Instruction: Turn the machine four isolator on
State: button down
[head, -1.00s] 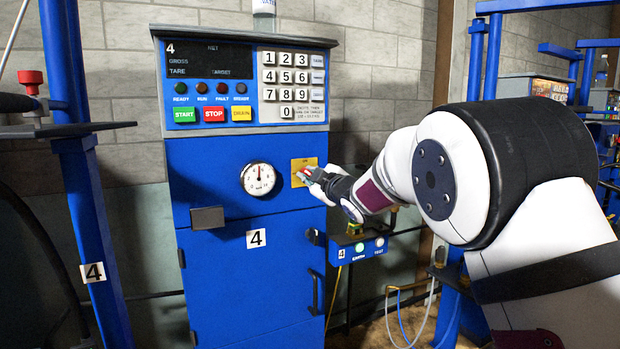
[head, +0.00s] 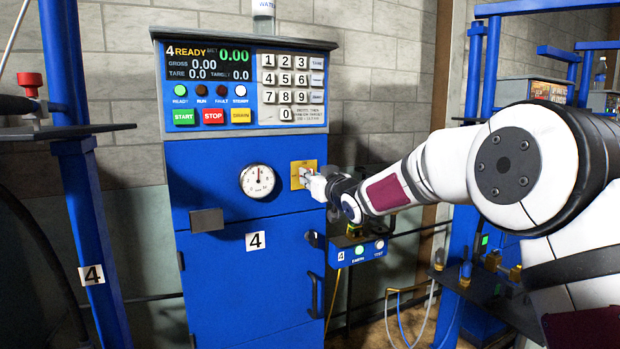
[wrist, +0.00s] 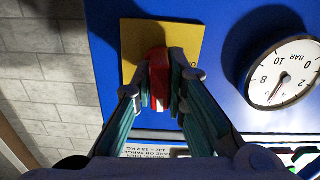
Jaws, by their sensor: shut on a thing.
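The machine four cabinet (head: 190,280) is blue and carries a "4" label. Its isolator is a red handle (wrist: 159,75) on a yellow plate (head: 297,166), right of the round gauge (head: 257,181); the plate also shows in the wrist view (wrist: 134,38). My gripper (wrist: 160,88) is shut on the red handle, one finger on each side. In the head view my gripper (head: 314,182) reaches the plate from the right and hides most of the handle. The display (head: 208,63) is lit and reads "4 READY" with zero values. The green ready lamp (head: 181,91) is lit.
The keypad (head: 293,83) and the start, stop and drain buttons (head: 213,117) are above the isolator. A small blue box (head: 357,252) with a lit green lamp is at the lower right. Blue posts (head: 92,210) stand at the left.

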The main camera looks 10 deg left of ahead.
jog(key=shift+f+m, duration=0.15)
jog(key=shift+m, duration=0.35)
jog(key=c, duration=1.6)
grip_release()
jog(key=v, duration=1.2)
